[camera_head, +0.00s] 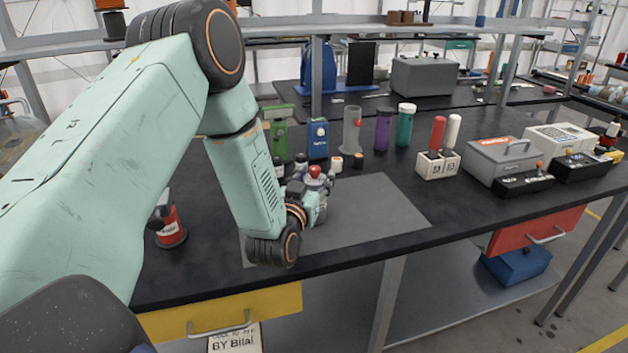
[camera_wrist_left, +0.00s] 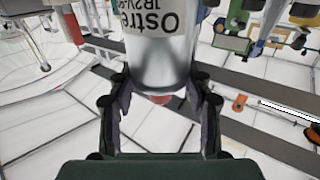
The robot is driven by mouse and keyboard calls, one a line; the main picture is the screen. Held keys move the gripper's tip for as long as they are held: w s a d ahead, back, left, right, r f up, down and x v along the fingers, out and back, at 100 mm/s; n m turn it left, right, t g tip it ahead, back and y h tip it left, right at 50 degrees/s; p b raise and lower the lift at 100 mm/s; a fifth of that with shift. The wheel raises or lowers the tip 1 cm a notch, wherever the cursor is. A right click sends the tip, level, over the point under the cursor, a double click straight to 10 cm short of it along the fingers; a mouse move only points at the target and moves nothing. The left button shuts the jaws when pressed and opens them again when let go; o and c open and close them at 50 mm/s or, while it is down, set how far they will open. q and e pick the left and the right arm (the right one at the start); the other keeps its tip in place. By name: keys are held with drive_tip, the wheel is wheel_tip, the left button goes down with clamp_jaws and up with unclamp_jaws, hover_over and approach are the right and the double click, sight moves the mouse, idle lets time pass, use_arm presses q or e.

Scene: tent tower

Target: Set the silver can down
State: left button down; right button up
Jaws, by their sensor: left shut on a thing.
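The silver can (camera_wrist_left: 158,62) fills the top middle of the left wrist view, with dark lettering on its white label. My left gripper (camera_wrist_left: 160,108) is shut on it, one dark finger on each side. A bit of red shows at the can's near end. In the head view my left gripper (camera_head: 315,190) is over the grey mat (camera_head: 385,210) on the black workbench (camera_head: 440,205). A red top shows at the fingers there; the gripper hides most of the can. I cannot tell whether the can touches the mat. My right gripper is not in view.
Small bottles (camera_head: 301,163) stand just behind the gripper. A blue box (camera_head: 318,138), a purple bottle (camera_head: 383,130) and a teal bottle (camera_head: 404,126) stand farther back. A red-and-black container (camera_head: 171,228) is at left. A grey toolbox (camera_head: 502,160) is at right. The mat's right part is clear.

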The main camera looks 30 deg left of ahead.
use_arm(q)
drive_tip(key=shift+w, duration=0.15)
drive_tip(key=shift+w+a+f, duration=0.1)
drive_tip(key=shift+a+f, duration=0.05)
drive_tip(key=c, duration=0.9)
unclamp_jaws()
drive_tip(key=shift+a, duration=0.1)
drive_tip(key=o, duration=0.3)
drive_tip(key=shift+s+d, duration=0.25)
drive_tip(key=shift+w, duration=0.1)
drive_tip(key=shift+a, duration=0.15)
drive_tip(key=v, duration=1.2)
